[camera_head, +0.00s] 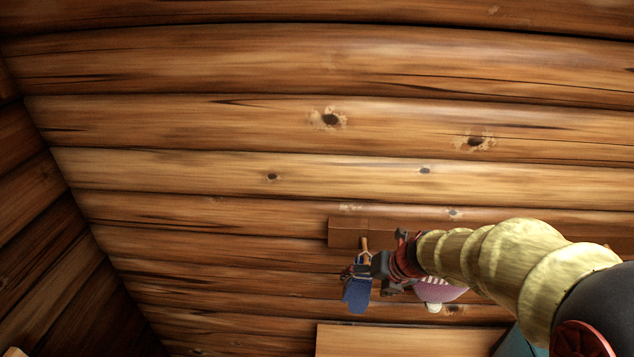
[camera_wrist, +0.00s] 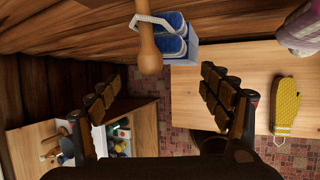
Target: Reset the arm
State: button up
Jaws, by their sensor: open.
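My gripper (camera_wrist: 160,103) is open, with its two dark, padded fingers spread apart and nothing between them. In the head view my yellow segmented arm comes in from the right, and my gripper (camera_head: 372,268) is near the log wall by a peg rail. A blue and white cloth item (camera_wrist: 178,40) hangs by a white loop from a round wooden peg (camera_wrist: 149,48), ahead of the fingers. The same blue item (camera_head: 357,294) shows below the peg in the head view, and my gripper partly overlaps this area.
A purple and white item (camera_head: 440,290) hangs farther right, partly behind my arm. An open compartment with bottles (camera_wrist: 119,136) and utensils (camera_wrist: 62,142) is at lower left. The log wall (camera_head: 200,120) is close.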

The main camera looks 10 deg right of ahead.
jog(key=w+r+m+t, duration=0.1)
jog(key=r, duration=0.1)
jog(key=w+d+r+m+t, duration=0.1)
jog(key=r+m, duration=0.1)
jog(key=r, duration=0.1)
jog(key=w+r+m+t+h, duration=0.1)
jog(key=w+r+m, duration=0.1)
jog(key=r, duration=0.1)
jog(key=shift+d+r, duration=0.15)
jog(key=s+d+r+m+t+h, duration=0.25)
jog(key=d+r+m+h, duration=0.35)
jog(key=r+m, duration=0.5)
jog(key=s+d+r+m+g, duration=0.1)
jog(key=s+d+m, duration=0.2)
jog(key=s+m, duration=0.5)
jog(key=s+a+f+m+g+y, duration=0.2)
jog(key=s+a+m, duration=0.3)
jog(key=s, duration=0.3)
jog(key=s+a+f+m+g+y, duration=0.2)
jog(key=s+a+f+m, duration=0.15)
jog(key=s+a, duration=0.35)
notch_tip(320, 180, down, 20)
jog(key=s+d+b, duration=0.1)
jog(key=b, duration=1.9)
jog(key=shift+r, duration=0.2)
jog(key=shift+m, duration=0.25)
